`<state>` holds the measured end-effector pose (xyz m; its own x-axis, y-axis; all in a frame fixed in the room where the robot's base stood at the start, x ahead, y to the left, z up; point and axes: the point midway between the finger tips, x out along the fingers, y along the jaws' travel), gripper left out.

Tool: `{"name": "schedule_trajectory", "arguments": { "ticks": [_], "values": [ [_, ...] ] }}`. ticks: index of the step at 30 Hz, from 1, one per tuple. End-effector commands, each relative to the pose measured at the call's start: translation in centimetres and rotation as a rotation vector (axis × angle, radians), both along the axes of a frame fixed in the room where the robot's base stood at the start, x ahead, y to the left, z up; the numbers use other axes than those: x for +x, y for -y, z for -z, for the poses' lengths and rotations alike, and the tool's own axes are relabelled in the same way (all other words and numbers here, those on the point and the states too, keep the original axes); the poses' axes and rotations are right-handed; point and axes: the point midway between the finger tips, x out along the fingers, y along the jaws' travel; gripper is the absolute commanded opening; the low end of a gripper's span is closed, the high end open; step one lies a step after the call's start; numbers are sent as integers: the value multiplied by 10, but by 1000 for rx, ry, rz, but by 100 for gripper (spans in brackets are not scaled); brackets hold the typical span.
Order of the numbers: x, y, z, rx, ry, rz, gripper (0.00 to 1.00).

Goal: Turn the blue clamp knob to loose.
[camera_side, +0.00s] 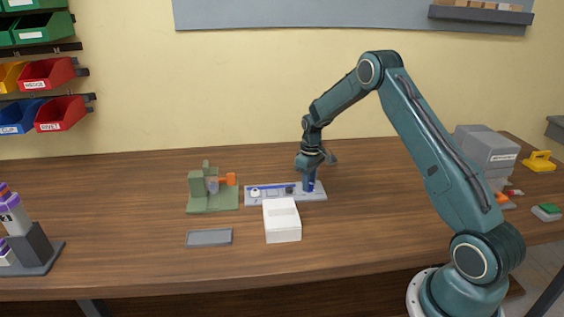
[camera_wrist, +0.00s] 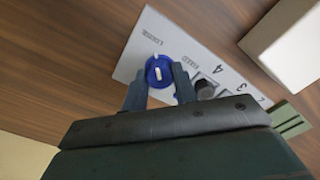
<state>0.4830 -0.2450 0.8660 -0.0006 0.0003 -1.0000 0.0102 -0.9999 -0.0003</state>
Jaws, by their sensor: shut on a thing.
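The blue clamp knob (camera_wrist: 158,72) is round with a white bar mark on its top. It sits at the end of a light grey panel (camera_wrist: 200,62) with printed labels, "LOOSE" and "FIXED" near the knob. A short white mark lies on the panel just above the knob. My gripper (camera_wrist: 160,82) has one finger on each side of the knob and is shut on it. In the side view the panel (camera_side: 270,198) lies on the table and my gripper (camera_side: 309,184) points down at its right end. The fingers hide much of the knob there.
A black knob (camera_wrist: 204,89) stands beside the blue one on the panel.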

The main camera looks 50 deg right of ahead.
Motion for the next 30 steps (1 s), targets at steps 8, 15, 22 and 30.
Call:
{"name": "schedule_trajectory", "arguments": {
  "ticks": [8,15,22,30],
  "values": [
    [1,0,-1,-1,2,-8,5],
    [1,0,-1,-1,2,-7,50],
    [0,0,0,0,1,-6,50],
    [1,0,-9,-1,2,-5,50]
  ]
}}
